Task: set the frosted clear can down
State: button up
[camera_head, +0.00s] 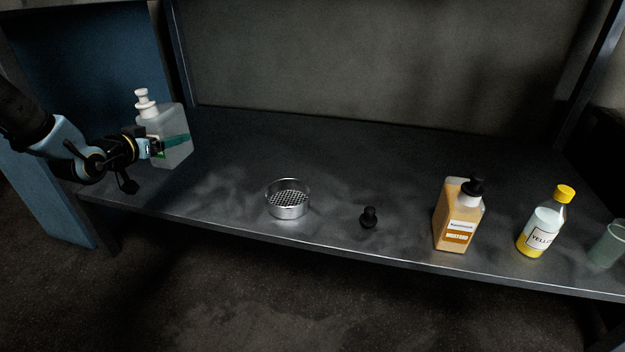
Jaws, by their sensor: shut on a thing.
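The frosted clear can (172,118) is a boxy, see-through container with a white stacked cap, at the back left of the dark tabletop. It looks upright. My gripper (172,145) reaches in from the left and is shut on the can's body at mid-height. The fingers cover part of its near face. The can's base shows against the tabletop at the left end, but I cannot tell whether it touches the surface or hangs just above it.
A blue panel (85,75) stands at left. The table's back middle is clear.

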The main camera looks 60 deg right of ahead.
notch_tip(320, 180, down, 10)
jog(key=b, duration=0.5)
dwell(0.3)
jog(key=o, duration=1.3)
jog(key=shift+f, duration=0.1)
